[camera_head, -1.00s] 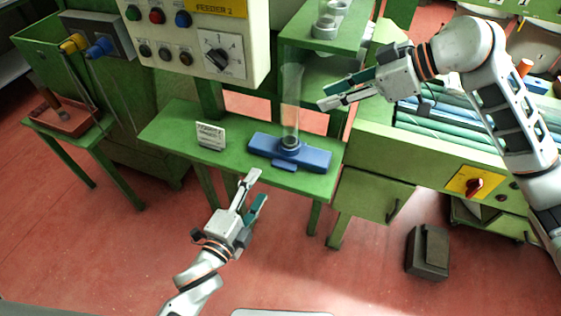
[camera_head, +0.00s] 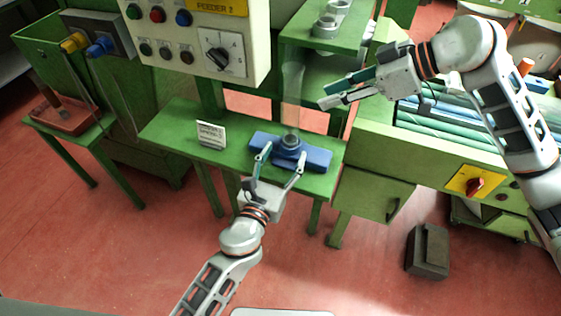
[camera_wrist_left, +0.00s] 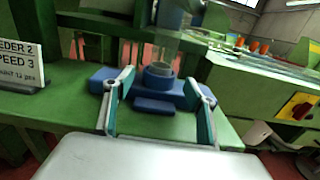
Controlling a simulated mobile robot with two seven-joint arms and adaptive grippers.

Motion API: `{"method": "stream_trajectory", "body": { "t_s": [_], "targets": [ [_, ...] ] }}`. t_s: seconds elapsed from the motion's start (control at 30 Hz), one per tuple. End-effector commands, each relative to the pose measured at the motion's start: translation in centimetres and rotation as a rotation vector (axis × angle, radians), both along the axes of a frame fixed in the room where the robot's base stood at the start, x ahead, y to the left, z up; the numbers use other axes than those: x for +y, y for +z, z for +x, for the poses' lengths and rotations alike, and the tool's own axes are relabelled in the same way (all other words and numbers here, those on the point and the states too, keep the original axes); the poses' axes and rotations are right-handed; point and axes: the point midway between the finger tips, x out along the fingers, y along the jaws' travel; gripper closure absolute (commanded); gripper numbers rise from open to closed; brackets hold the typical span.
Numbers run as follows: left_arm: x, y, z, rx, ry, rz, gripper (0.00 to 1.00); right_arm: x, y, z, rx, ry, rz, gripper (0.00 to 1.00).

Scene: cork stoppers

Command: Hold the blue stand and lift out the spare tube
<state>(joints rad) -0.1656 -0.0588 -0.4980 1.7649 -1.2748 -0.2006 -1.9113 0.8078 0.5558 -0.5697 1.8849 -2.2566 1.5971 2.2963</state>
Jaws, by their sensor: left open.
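The blue stand (camera_head: 315,157) sits on the green shelf, and the clear spare tube (camera_head: 292,95) stands upright in its round socket. In the left wrist view the stand (camera_wrist_left: 153,104) lies ahead of and between my fingers, and the tube's lower part (camera_wrist_left: 166,48) rises from it. My left gripper (camera_head: 281,164) is open at the stand's front edge, one finger on each side of its middle. I cannot tell whether the fingers touch it. My right gripper (camera_head: 322,97) is to the right of the tube's upper part, apart from it; its two fingers are spread and empty.
A small white sign (camera_head: 211,134) stands on the green shelf (camera_head: 170,132) left of the stand. A control panel (camera_head: 190,50) hangs above at the left. A higher green shelf with grey cups (camera_head: 326,27) is behind the tube. A green machine (camera_head: 400,150) stands at the right.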

Motion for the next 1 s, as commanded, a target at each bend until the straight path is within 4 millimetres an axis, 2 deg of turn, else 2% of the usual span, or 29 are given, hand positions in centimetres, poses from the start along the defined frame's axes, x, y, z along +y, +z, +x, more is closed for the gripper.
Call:
{"method": "stream_trajectory", "body": {
  "t_s": [0.1, 0.33, 0.73, 0.77, 0.93, 1.0],
  "targets": [
    [-0.6, 0.1, 1.9, -0.002, 0.001, -0.002, 0.44, 0.0, 0.0, 0.0, 0.000, 0.000, 0.000, 0.72],
    [-1.4, 0.0, 4.4, 0.001, 0.001, -0.003, 0.44, 0.0, 0.0, 0.0, 0.000, 0.000, 0.000, 0.72],
    [-1.7, 0.0, 5.2, 0.002, 0.000, -0.003, 0.44, 0.0, 0.0, 0.0, 0.000, 0.000, 0.000, 0.72],
    [-1.7, 0.0, 5.1, 0.002, 0.000, -0.003, 0.46, 0.0, 0.0, 0.0, 0.000, 0.000, 0.000, 0.72],
    [-1.7, 0.0, 5.1, 0.001, 0.000, -0.004, 0.91, 0.0, 0.0, 0.0, 0.000, 0.000, 0.000, 0.72],
    [-1.7, 0.0, 5.1, 0.001, 0.000, -0.004, 0.93, 0.0, 0.0, 0.0, 0.000, 0.000, 0.000, 0.72]
  ]
}}
